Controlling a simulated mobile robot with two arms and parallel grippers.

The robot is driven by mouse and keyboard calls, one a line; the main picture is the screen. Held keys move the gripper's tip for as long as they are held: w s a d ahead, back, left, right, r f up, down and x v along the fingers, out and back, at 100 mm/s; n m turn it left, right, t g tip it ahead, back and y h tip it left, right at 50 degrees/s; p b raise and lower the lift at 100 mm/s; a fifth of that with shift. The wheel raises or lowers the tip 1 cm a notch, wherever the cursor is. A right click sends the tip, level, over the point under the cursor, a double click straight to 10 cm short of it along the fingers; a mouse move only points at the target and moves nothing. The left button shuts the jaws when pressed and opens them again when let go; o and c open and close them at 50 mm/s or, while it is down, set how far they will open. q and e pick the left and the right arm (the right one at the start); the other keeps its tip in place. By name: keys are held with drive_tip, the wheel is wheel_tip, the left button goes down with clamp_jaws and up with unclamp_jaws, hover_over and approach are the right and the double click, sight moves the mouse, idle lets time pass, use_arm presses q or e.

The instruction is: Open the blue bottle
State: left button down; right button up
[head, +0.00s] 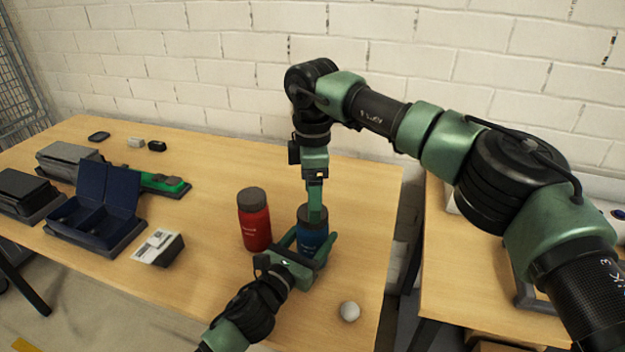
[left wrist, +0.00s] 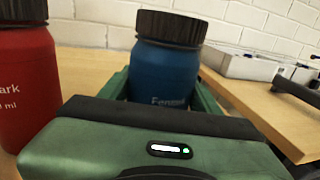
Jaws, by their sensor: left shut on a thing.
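The blue bottle (head: 314,238) stands upright on the table with its dark ribbed cap (left wrist: 171,27) on; its blue body (left wrist: 163,72) fills the middle of the left wrist view. My left gripper (head: 309,241) is shut on the body, one finger on each side. My right gripper (head: 316,208) points straight down over the bottle, its fingers overlapping the cap in the head view. I see its fingers nearly edge-on, so their opening and any contact with the cap are unclear. No right finger shows in the left wrist view.
A red bottle (head: 254,222) with a dark cap stands just left of the blue one. A white ball (head: 349,311) lies near the front edge. A dark blue open case (head: 98,215), a small box (head: 158,247) and other boxes occupy the left side.

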drive_tip(key=shift+f, duration=1.7)
